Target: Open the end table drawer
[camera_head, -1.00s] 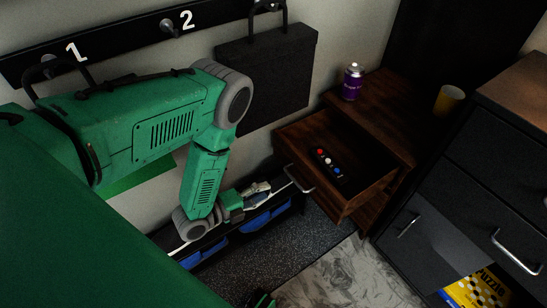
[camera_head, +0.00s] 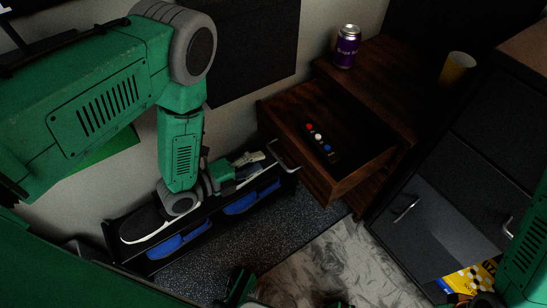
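The dark wooden end table (camera_head: 377,75) stands right of centre. Its drawer (camera_head: 345,186) is pulled out, with its inside exposed from above. A silver bar handle (camera_head: 284,157) is on the drawer's front, at the left. My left gripper (camera_head: 258,166) is low beside the handle, to its left. Its small fingers look spread, with a gap between them and nothing visible held, and they seem apart from the handle. My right arm enters at the lower right corner; its gripper (camera_head: 482,298) is dark, partly cut off, and its fingers are unclear.
A dark strip with red, white and blue round pieces (camera_head: 318,137) lies in the drawer. A purple can (camera_head: 347,46) and yellow cup (camera_head: 457,69) stand on top. A shoe rack with blue slippers (camera_head: 252,197) is below my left arm. A dark cabinet (camera_head: 495,140) with an open drawer stands right.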

